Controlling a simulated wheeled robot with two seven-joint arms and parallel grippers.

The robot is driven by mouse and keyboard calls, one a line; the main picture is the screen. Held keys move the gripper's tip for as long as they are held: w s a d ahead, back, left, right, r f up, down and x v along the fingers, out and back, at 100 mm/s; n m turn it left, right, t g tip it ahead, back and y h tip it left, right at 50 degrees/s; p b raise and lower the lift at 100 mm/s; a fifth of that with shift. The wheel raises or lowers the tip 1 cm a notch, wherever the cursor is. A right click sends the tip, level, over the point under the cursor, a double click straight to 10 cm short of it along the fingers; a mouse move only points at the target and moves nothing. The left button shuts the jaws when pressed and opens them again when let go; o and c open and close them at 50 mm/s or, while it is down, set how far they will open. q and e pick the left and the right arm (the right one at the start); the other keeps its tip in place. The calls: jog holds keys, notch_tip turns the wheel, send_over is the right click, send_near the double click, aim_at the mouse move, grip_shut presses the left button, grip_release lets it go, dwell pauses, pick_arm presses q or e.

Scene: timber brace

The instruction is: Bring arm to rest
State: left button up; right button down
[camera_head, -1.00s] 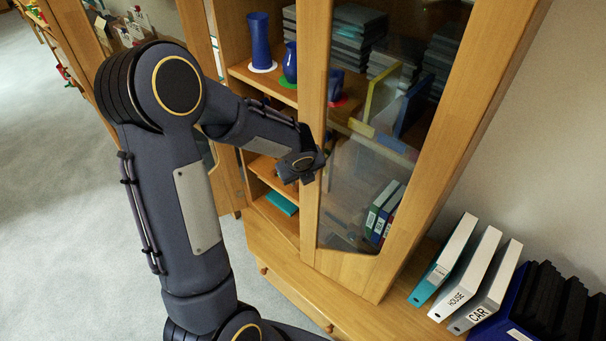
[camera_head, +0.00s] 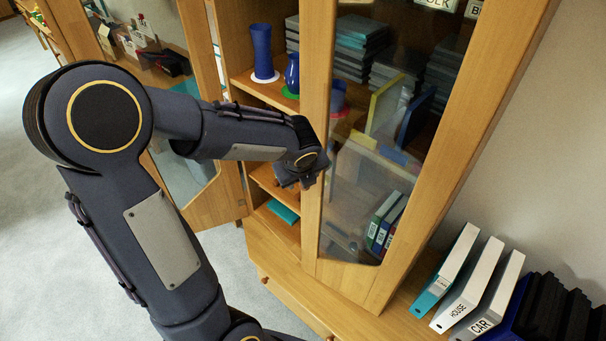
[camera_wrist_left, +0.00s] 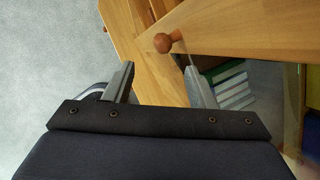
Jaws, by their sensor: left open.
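My left arm reaches in from the left, and its gripper (camera_head: 306,178) is in front of the tall wooden cabinet (camera_head: 316,110), by the upright frame of its glass door (camera_head: 365,150). In the head view the hand largely hides the fingers. In the left wrist view the two fingers (camera_wrist_left: 160,86) stand wide apart with nothing held between them. A round wooden knob (camera_wrist_left: 163,43) on a wooden panel (camera_wrist_left: 225,30) lies just beyond the fingertips, near the middle of the gap. I see no contact with it. My right gripper is not in view.
Blue vases (camera_head: 262,50) stand on an open shelf behind the hand. An open door (camera_head: 185,130) stands left of the shelves. White binders (camera_head: 470,290) stand on the lower ledge at right. Grey carpet (camera_head: 40,220) is clear at left.

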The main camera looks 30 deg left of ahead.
pick_arm(q)
jog(key=s+d+r+n+h, duration=0.3)
jog(key=s+d+n, duration=0.1)
jog(key=s+n, duration=0.6)
jog(key=s+d+r+n+h, duration=0.3)
jog(key=s+n, duration=0.8)
jog(key=n, duration=0.5)
jog(key=shift+d+r+n+t, duration=0.15)
jog(key=shift+d+n+t, duration=0.2)
jog(key=shift+d, duration=0.2)
